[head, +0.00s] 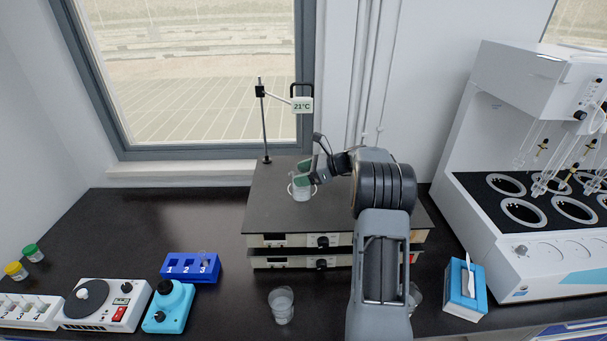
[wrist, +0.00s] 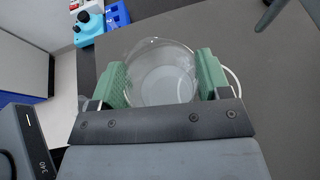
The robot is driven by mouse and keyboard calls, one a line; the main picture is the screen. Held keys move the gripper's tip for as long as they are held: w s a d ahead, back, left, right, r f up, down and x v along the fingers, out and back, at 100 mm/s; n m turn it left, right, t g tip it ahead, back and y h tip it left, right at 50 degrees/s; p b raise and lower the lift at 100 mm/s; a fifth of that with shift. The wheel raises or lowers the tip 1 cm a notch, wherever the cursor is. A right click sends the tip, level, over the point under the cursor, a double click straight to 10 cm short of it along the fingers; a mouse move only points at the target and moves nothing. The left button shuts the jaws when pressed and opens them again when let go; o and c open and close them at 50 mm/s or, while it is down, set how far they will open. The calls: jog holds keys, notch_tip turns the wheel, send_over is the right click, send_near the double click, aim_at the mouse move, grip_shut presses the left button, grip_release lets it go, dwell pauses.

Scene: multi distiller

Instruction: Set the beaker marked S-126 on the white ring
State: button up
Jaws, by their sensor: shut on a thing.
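My gripper (head: 304,174) is shut on a clear glass beaker (head: 302,192) over the black top of the stacked hotplates (head: 275,218). In the wrist view the beaker (wrist: 163,84) stands between the two green finger pads of my gripper (wrist: 161,80). Parts of the white ring (wrist: 236,79) show on both sides of the fingers, so the beaker is over or within the ring. I cannot tell whether its base touches the surface. No marking on the beaker is readable.
Another beaker (head: 282,306) stands on the bench in front, and one more (head: 415,297) is partly hidden by my arm. A stand with a 21°C display (head: 302,105) rises behind. A blue numbered rack (head: 191,268) is left; a tissue box (head: 465,289) is right.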

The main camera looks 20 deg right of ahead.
jog(key=w+d+p, duration=0.2)
jog(key=w+p, duration=0.2)
jog(key=w, duration=0.2)
jog(key=shift+d, duration=0.25)
jog(key=shift+f+b, duration=0.35)
jog(key=shift+f, duration=0.8)
dwell(0.7)
jog(key=o, duration=1.4)
